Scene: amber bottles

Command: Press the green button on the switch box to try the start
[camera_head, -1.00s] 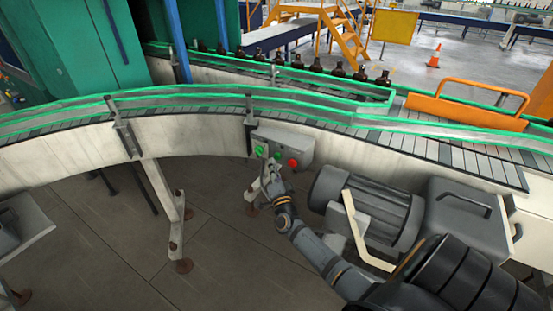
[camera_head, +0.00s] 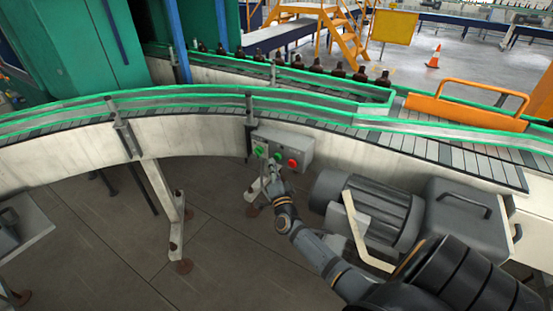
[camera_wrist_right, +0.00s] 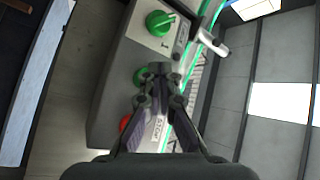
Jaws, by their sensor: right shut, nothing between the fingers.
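The grey switch box (camera_head: 300,145) is fixed to the side of the conveyor. It carries a green rotary knob (camera_head: 259,150), a green button (camera_head: 277,155) and a red button (camera_head: 292,162). My right gripper (camera_head: 269,169) is shut and empty, with its tips close in front of the box near the green button. In the right wrist view the shut fingertips (camera_wrist_right: 160,70) overlap the edge of the green button (camera_wrist_right: 139,77). The knob (camera_wrist_right: 159,22) and red button (camera_wrist_right: 124,123) lie to either side. I cannot tell whether the tips touch the button. My left gripper is out of view.
A grey motor (camera_head: 370,205) stands right of the box, close to my right arm. The curved conveyor (camera_head: 200,135) with green rails runs above the box. Amber bottles (camera_head: 317,65) stand on the line behind. A support leg (camera_head: 165,205) stands to the left.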

